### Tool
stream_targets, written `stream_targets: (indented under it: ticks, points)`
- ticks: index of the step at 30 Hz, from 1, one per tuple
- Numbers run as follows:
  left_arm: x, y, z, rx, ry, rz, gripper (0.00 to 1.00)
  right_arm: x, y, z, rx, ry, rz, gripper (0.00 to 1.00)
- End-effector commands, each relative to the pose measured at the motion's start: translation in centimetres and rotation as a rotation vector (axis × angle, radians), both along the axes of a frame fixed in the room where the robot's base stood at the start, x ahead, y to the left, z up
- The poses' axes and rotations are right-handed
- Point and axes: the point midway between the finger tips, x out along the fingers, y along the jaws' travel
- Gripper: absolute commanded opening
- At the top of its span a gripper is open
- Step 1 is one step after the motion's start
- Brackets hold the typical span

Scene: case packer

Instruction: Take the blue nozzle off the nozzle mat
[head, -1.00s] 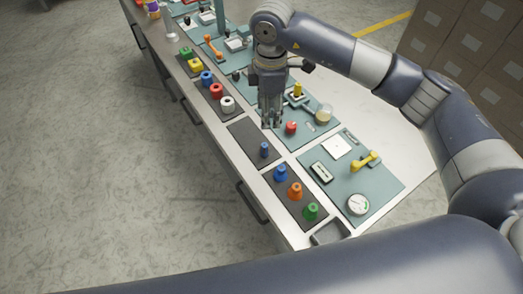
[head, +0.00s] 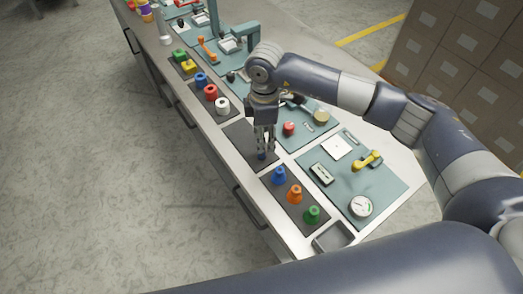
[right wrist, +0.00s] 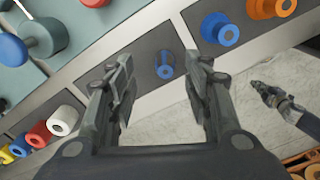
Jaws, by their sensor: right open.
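The small blue nozzle (head: 262,156) stands on the dark nozzle mat (head: 240,131) near the front edge of the bench. In the right wrist view the nozzle (right wrist: 165,70) shows from above, between my fingers and apart from both. My right gripper (head: 264,149) is open and points down over it, its fingertips partly hiding it in the head view. The right gripper (right wrist: 160,66) is empty. A dark gripper-like part, apparently my left gripper (right wrist: 268,92), shows at the right of the right wrist view; its jaw state is unclear.
A neighbouring mat holds a larger blue part (head: 279,176), an orange part (head: 295,194) and a green part (head: 312,214). On the other side stand white (head: 222,105), red (head: 210,92) and blue parts. A red knob (head: 289,128) lies close behind my right gripper.

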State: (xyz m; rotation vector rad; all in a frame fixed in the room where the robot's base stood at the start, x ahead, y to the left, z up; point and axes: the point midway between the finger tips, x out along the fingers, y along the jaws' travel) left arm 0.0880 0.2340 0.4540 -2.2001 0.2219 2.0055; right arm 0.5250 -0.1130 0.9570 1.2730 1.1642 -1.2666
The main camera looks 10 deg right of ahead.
Motion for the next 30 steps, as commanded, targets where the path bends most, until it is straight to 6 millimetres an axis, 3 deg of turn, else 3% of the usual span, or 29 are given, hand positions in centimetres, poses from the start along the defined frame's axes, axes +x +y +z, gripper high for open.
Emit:
stream_targets:
  ticks: [7, 12, 20, 26, 30]
  points:
    - [0.1, 0.0, 2.1, 0.000, -0.001, 0.000, 0.00, -0.6, 0.9, -2.6, -0.001, 0.003, 0.002, 0.46]
    - [0.0, 0.0, 2.5, 0.000, -0.001, 0.000, 0.00, -0.5, 0.8, -4.8, -0.001, 0.000, 0.000, 0.46]
    - [0.0, 0.0, 2.4, 0.000, 0.000, 0.001, 0.00, -0.5, 0.8, -5.2, 0.000, 0.000, 0.001, 0.46]
    - [0.0, 0.0, 2.4, 0.000, 0.001, 0.001, 0.00, -0.5, 0.8, -5.2, 0.000, -0.001, 0.001, 0.03]
    - [0.0, 0.0, 2.4, 0.000, 0.001, 0.001, 0.00, -0.5, 0.8, -5.2, 0.000, -0.001, 0.001, 0.00]
